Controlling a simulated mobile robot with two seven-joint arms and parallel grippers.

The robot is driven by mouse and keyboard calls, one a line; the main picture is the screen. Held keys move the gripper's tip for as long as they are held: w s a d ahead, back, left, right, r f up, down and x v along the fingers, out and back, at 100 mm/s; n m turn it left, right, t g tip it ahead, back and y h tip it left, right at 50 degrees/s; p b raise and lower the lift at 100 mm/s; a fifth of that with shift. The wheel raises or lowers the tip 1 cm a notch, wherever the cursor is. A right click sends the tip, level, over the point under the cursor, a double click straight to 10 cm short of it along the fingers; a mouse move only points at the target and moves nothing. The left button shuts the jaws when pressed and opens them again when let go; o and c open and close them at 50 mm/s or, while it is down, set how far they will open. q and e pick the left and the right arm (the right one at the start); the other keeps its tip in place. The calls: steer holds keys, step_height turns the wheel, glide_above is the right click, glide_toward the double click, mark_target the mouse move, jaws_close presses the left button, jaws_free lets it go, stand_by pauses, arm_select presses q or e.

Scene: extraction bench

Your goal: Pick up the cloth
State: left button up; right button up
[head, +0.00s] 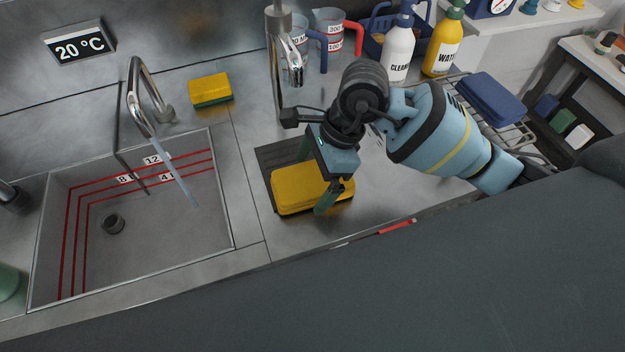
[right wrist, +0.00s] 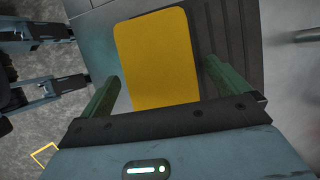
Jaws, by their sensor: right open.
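A yellow, flat, rounded block that I take for the cloth (head: 296,192) lies on a dark ribbed mat (head: 264,160) to the right of the sink. It also shows in the right wrist view (right wrist: 156,58), where it looks smooth and rectangular. My right gripper (head: 314,178) is over it, pointing down, with its green fingers open. In the right wrist view one finger of the right gripper (right wrist: 163,85) is on each side of the cloth's near end. I cannot tell whether the fingers touch it. My left gripper is not seen in the head view.
A yellow and green sponge (head: 210,90) lies behind the sink (head: 150,225). A tall tap (head: 278,60) stands behind the mat. Beakers (head: 330,30), a white bottle (head: 398,52) and a yellow bottle (head: 443,45) stand at the back. A wire rack (head: 515,135) is at right.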

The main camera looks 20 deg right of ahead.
steer(key=shift+f, duration=0.1)
steer(key=c, duration=1)
